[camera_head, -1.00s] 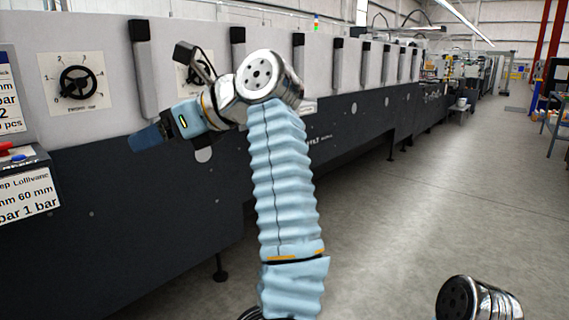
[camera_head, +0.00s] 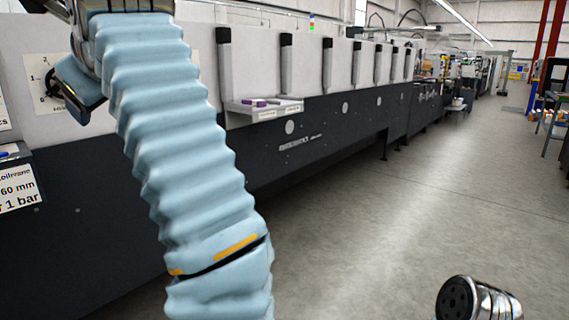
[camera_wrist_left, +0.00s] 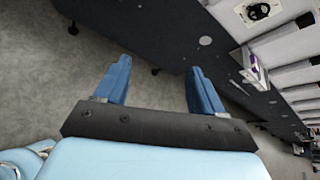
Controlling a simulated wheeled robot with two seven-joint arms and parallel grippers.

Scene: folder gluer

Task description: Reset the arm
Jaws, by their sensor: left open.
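My left arm, in a pale blue ribbed sleeve, rises through the left part of the head view. My left gripper (camera_wrist_left: 160,82) shows in the left wrist view with its two blue fingers spread apart and nothing between them. In the head view its fingertips cannot be made out clearly behind the arm. Behind the fingers in the wrist view are grey floor and the dark lower side of the machine. Only a metal joint of my right arm shows at the bottom right of the head view; the right gripper is out of view.
The long folder gluer (camera_head: 330,125) runs along the left into the distance. A small ledge (camera_head: 290,108) with purple items sticks out from it. A dial (camera_head: 43,76) is partly covered by my arm.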

